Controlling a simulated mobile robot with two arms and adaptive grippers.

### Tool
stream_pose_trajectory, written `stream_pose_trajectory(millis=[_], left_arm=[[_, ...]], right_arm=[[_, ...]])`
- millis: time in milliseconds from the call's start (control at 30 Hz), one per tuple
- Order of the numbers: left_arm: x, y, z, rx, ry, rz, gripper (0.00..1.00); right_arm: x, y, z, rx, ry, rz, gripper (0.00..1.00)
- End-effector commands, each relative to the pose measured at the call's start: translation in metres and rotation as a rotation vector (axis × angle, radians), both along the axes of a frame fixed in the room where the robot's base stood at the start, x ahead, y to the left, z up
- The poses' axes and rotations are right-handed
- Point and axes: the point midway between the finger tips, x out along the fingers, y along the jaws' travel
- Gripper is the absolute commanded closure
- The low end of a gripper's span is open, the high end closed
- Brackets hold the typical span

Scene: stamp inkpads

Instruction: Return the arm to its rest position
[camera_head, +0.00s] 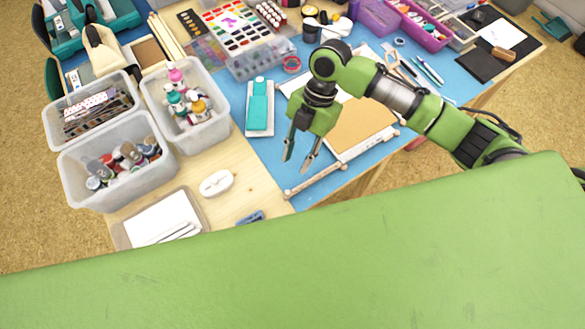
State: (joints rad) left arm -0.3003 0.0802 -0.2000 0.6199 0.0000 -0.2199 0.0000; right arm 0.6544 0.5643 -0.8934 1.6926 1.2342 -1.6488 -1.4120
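My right arm comes in from the right, bent over the table. Its gripper (300,158) points down with its two fingers apart, and nothing shows between them. It hangs over the blue mat (268,166), just left of a brown sheet on a white board (358,122). I cannot tell its exact height above the mat. A teal-topped inkpad-like case (259,108) lies to the left of the gripper, apart from it. My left arm and gripper are not in view.
Clear bins of bottles (218,122) and jars (68,182) stand at the left. A white mouse-like object (217,183) and a tray of white sheets (122,240) lie near the front. Paint sets (272,62) and a purple bin (378,22) fill the back.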

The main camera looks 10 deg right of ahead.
Motion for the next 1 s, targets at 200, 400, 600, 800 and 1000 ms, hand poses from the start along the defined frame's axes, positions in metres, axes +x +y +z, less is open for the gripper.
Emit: stream_pose_trajectory(millis=[200,400,600,800,1000], left_arm=[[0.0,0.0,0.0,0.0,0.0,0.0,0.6],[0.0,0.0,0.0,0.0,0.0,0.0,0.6],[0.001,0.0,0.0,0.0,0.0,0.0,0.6],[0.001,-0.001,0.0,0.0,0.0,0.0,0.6],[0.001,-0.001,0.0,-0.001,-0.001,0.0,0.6]], right_arm=[[0.004,-0.005,0.015,0.0,0.0,0.0,0.72],[0.004,-0.005,0.016,0.001,0.001,0.0,0.72],[0.004,-0.005,0.015,0.0,0.0,0.0,0.72],[0.002,-0.003,0.014,0.001,0.0,-0.006,0.72],[-0.021,0.024,-0.004,0.006,-0.004,-0.156,0.72]])
